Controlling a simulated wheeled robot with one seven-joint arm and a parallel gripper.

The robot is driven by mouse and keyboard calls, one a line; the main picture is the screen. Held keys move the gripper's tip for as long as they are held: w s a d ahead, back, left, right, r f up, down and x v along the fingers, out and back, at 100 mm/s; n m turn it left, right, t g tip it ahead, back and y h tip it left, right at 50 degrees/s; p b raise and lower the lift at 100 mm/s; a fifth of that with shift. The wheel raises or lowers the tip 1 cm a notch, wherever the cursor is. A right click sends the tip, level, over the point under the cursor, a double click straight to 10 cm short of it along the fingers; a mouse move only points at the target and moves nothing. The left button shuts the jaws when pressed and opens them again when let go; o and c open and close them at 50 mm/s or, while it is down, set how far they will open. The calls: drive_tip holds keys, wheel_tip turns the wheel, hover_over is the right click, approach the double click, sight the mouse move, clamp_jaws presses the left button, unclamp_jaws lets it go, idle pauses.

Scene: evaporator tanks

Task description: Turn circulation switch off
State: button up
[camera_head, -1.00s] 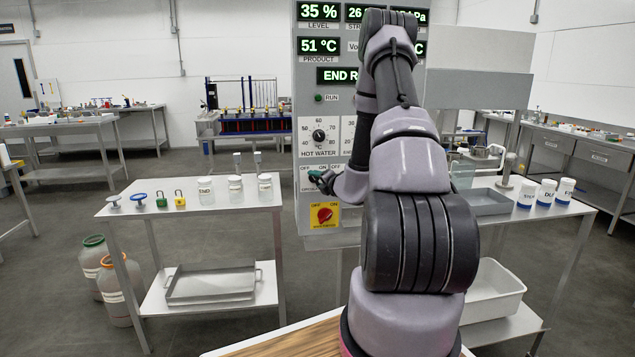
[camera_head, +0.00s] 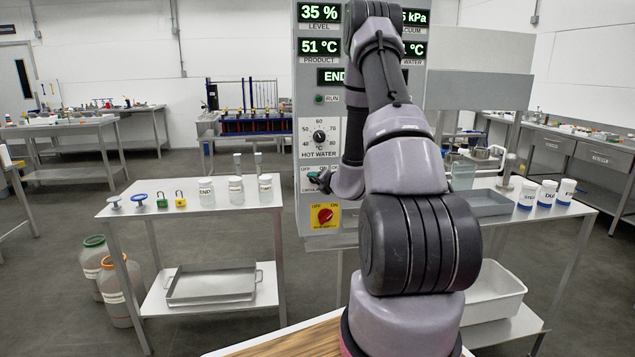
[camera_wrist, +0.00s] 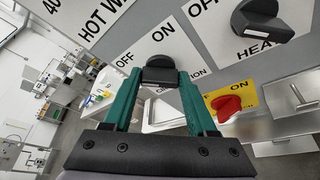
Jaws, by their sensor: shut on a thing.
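The circulation switch (camera_wrist: 160,70) is a black knob on a white plate with OFF and ON lettering, seen in the wrist view. The plate's lower lettering is partly hidden by my fingers. My gripper (camera_wrist: 160,80) has its teal fingers on both sides of this knob and is shut on it. The knob's handle lies roughly across the gap between the fingertips. Its pointer direction is hard to tell. In the head view my gripper (camera_head: 319,181) is at the lower left of the grey control panel (camera_head: 308,110), and hides the knob there.
Close by are a red switch on a yellow plate (camera_head: 325,215), also in the wrist view (camera_wrist: 229,108), and a black heating knob (camera_wrist: 262,18). The hot water dial (camera_head: 320,136) is above.

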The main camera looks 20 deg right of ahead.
drive_tip(key=o, duration=1.4)
drive_tip(key=shift+c, duration=0.2)
drive_tip(key=v, duration=1.1)
drive_tip(key=shift+w, duration=0.1)
